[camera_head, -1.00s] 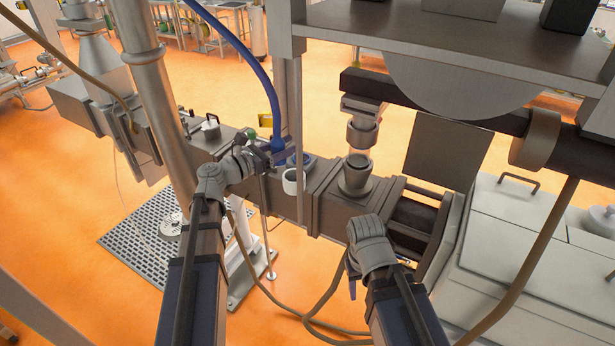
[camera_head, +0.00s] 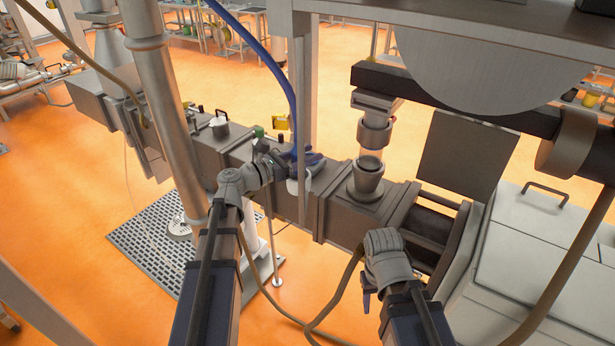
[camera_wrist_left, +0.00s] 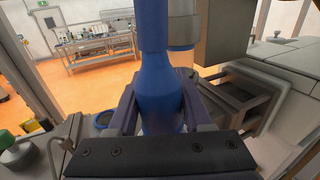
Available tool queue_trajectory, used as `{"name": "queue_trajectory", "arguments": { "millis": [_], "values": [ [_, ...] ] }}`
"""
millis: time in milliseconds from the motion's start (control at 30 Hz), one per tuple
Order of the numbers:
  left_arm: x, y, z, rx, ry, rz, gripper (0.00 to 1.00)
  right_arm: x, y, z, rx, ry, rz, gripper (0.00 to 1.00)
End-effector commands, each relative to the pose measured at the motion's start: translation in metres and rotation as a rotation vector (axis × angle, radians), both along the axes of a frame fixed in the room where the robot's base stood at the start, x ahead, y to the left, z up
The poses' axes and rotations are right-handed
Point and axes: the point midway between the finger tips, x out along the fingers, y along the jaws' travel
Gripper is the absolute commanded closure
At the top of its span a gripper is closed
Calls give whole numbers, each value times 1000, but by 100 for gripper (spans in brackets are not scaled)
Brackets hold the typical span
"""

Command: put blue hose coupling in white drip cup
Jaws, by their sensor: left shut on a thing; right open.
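The blue hose coupling (camera_head: 296,139) hangs at the lower end of the blue hose. In the left wrist view the coupling (camera_wrist_left: 160,100) stands upright between the fingers. My left gripper (camera_head: 291,160) is shut on it. The white drip cup (camera_head: 299,185) is on the dark machine barrel, right below the left gripper in the head view. The gripper hides most of the cup, so I cannot tell whether the coupling is above it or inside it. The cup is hidden in the left wrist view. My right gripper (camera_head: 367,300) is open and empty, low in front of the barrel.
A vertical grey post (camera_head: 303,110) stands close to the left gripper. A grey funnel (camera_head: 367,180) sits on the barrel to the right. A lidded pot (camera_head: 219,125) and a green cap (camera_head: 258,132) are to the left. A brown cable loops below.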

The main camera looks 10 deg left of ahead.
Motion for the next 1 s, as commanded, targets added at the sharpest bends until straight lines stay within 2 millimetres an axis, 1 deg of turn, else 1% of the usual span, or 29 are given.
{"name": "queue_trajectory", "arguments": {
  "millis": [33,167,267,533,833,1000],
  "values": [
    [0,0,-5,0,0,0,100,0,0,-5,0,0,0,50],
    [0,0,-3,0,0,0,100,0,0,-3,0,0,0,50],
    [0,0,-9,0,0,0,100,0,0,-9,0,0,-1,50],
    [0,0,-41,0,0,0,100,0,0,-41,-1,-1,3,50],
    [0,0,-39,0,0,0,100,0,0,-40,-1,-1,5,50],
    [0,0,-45,0,0,0,100,0,0,-45,0,-1,6,50]
  ]
}}
